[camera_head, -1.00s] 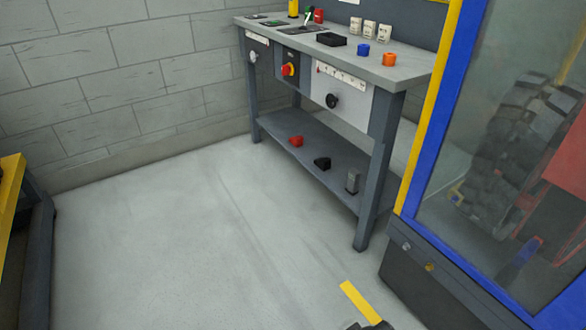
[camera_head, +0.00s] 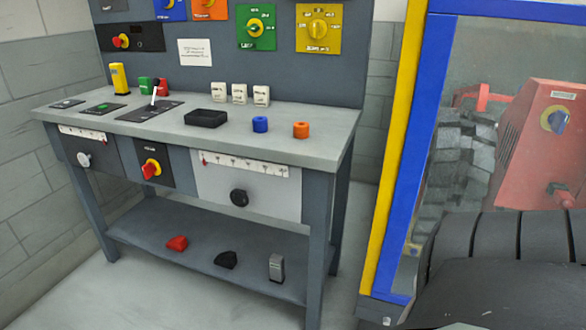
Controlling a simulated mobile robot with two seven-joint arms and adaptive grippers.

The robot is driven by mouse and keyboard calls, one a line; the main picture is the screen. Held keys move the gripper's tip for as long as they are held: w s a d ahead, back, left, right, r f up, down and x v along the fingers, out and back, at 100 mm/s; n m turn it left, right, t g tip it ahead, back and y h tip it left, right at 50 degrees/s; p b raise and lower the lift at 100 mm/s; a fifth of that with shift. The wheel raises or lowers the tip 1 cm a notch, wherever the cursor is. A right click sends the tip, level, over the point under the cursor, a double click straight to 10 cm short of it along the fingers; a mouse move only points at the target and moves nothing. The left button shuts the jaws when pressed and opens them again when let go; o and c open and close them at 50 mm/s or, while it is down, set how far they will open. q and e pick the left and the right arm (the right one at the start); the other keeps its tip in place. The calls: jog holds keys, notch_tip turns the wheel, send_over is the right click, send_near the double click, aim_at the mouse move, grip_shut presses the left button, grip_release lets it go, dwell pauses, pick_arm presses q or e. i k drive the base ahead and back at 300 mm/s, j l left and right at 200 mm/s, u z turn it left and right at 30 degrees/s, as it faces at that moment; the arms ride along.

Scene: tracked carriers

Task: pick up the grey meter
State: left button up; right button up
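A small upright grey block with a lighter face, which looks like the grey meter (camera_head: 276,267), stands on the lower shelf of the workbench, near the shelf's right end. A black lump (camera_head: 226,259) and a red lump (camera_head: 177,243) of similar size lie to its left on the same shelf. Nothing covers the grey meter from this view. Neither of my grippers shows in the picture.
The workbench (camera_head: 310,150) carries a black tray (camera_head: 206,119), a blue ring (camera_head: 260,124), an orange ring (camera_head: 301,130) and white blocks. Its legs flank the shelf. A yellow and blue framed enclosure (camera_head: 392,160) stands close on the right.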

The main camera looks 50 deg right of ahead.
aim_at(276, 261)
jog(key=i+z, duration=0.2)
jog(key=z, duration=0.2)
jog(key=i+z, duration=0.2)
jog(key=z, duration=0.15)
jog(key=i+j+z, duration=0.15)
jog(key=z, duration=0.25)
jog(key=i+j+z, duration=0.15)
jog(key=z, duration=0.2)
